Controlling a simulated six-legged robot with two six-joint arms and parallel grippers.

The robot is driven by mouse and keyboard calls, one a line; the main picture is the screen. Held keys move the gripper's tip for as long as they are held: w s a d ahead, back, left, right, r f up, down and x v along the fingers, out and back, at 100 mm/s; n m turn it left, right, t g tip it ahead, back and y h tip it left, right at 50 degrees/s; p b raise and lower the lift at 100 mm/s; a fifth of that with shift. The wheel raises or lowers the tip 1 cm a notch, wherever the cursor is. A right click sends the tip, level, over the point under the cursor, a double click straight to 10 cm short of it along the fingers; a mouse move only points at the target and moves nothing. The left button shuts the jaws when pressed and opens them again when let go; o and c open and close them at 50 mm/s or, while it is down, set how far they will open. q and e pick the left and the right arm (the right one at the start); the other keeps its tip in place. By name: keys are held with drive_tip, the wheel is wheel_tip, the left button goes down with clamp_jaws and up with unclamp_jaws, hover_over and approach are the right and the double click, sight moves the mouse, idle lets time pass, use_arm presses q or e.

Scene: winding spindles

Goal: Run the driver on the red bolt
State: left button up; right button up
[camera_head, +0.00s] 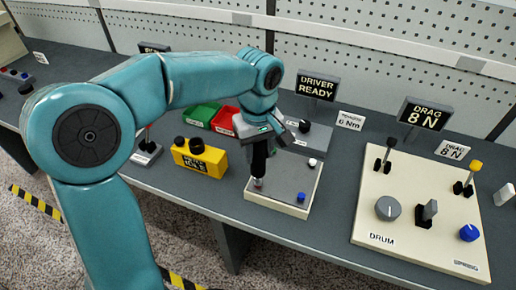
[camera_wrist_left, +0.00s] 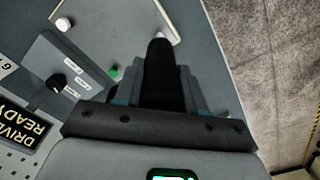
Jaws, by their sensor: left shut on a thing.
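My left gripper (camera_head: 266,138) is shut on a black driver (camera_head: 259,160), which points down at the plate. In the left wrist view the dark driver (camera_wrist_left: 160,75) lies between the two fingers. My right gripper is in neither view.
A white bolt (camera_head: 312,162) and a blue bolt (camera_head: 301,197) stand on the same plate; a green one (camera_wrist_left: 115,72) shows in the left wrist view. A yellow box (camera_head: 200,160) stands left.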

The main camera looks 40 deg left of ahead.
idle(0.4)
use_arm(q)
wheel_tip(320, 180, up, 7)
drive_tip(key=p, duration=0.6)
drive_tip(key=shift+r, duration=0.1)
drive_tip(key=shift+w, duration=0.1)
